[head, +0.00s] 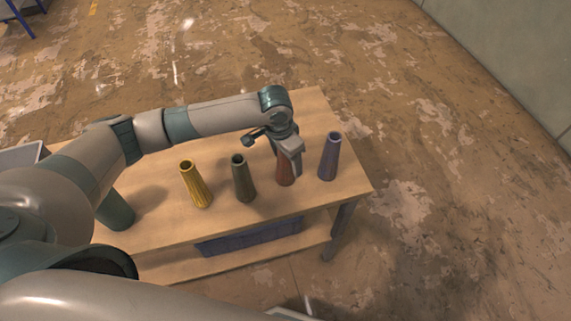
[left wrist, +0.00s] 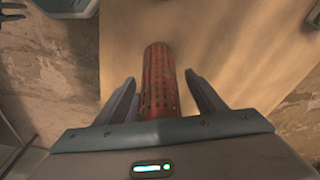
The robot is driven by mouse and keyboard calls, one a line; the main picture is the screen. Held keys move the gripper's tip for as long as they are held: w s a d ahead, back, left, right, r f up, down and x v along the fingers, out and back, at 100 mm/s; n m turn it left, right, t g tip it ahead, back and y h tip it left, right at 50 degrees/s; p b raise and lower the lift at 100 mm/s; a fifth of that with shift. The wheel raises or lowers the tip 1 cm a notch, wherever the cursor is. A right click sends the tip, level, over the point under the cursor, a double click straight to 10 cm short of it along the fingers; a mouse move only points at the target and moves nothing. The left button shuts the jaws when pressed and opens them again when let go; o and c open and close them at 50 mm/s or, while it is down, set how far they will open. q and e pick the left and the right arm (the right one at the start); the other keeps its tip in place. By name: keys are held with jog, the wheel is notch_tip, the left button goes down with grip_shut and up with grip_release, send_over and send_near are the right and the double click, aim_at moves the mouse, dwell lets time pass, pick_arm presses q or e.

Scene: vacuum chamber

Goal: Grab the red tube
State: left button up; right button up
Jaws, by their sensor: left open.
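The red tube (head: 285,173) stands on the wooden table in the head view, partly hidden behind my left gripper (head: 293,155). In the left wrist view the red tube (left wrist: 160,82) lies between the two fingers of my left gripper (left wrist: 160,95). The fingers are open, with a gap on each side of the tube. I cannot see either finger touching it.
On the wooden table (head: 315,110), a blue-purple tube (head: 329,157) stands to the right of the red one. A dark green-grey tube (head: 243,178) and a yellow tube (head: 195,184) stand to the left. A blue crate (head: 250,237) sits on the lower shelf.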

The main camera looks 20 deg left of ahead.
pick_arm(q)
jog(key=c, duration=1.2)
jog(key=shift+o, duration=0.2)
jog(key=shift+r, duration=0.1)
jog(key=s+d+r+b, duration=0.3)
jog(key=d+r+b, duration=0.2)
jog(key=d+r, duration=0.6)
jog(key=shift+s, duration=0.4)
